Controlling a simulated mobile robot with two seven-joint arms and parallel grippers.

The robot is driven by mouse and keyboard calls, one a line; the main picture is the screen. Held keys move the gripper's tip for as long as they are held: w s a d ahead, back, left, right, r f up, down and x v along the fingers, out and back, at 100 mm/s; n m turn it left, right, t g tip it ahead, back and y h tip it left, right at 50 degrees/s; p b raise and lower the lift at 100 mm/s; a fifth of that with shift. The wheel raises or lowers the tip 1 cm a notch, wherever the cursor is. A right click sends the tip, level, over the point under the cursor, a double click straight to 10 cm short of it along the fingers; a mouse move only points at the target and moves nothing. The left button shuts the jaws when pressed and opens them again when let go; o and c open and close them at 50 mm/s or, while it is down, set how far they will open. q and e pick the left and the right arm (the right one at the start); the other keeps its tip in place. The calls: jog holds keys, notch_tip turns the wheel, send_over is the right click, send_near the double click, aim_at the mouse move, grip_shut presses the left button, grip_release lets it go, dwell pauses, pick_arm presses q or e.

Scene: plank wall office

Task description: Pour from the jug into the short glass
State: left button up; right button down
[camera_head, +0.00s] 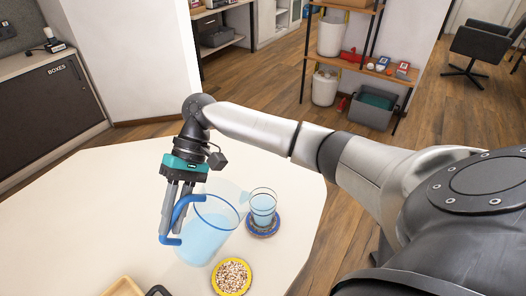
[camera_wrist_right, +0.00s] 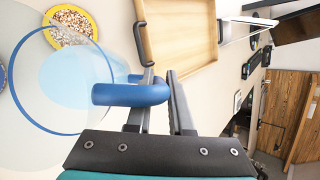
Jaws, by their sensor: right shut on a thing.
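The clear jug (camera_head: 208,235) has a blue rim and a blue handle (camera_head: 167,240), with pale blue liquid inside. My right gripper (camera_head: 173,236) is shut on the handle from the left side, and the wrist view shows its fingers (camera_wrist_right: 162,75) around the handle (camera_wrist_right: 130,94). The jug (camera_wrist_right: 75,90) leans slightly right in the head view; I cannot tell if its base touches the table. The short glass (camera_head: 263,206) stands upright on a dark coaster (camera_head: 263,230), just right of the jug, and looks pale blue inside. My left gripper is not in view.
A yellow-rimmed coaster (camera_head: 231,277) with a speckled middle lies in front of the jug. A wooden tray (camera_head: 122,288) with dark handles is at the table's front left. The white table (camera_head: 110,195) is clear at the left. Shelving stands beyond the table.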

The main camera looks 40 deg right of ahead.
jog(key=shift+a+p, duration=0.3)
jog(key=shift+p, duration=0.1)
jog(key=a+h+p, duration=0.1)
jog(key=a+f+h+p, duration=0.1)
jog(key=p, duration=0.1)
jog(key=shift+w, duration=0.15)
jog(key=shift+w+a+f+m+h+p, duration=0.15)
jog(key=shift+a+f+m+h+p, duration=0.25)
jog(key=shift+a+f+h+p, duration=0.55)
jog(key=shift+a+f+h, duration=0.85)
jog(key=shift+f+h, duration=0.8)
jog(key=shift+f, duration=0.45)
jog(key=shift+m+g, duration=0.3)
jog(key=shift+m, duration=0.1)
notch_tip(320, 180, up, 5)
jog(key=p, duration=0.5)
jog(key=shift+w, duration=0.1)
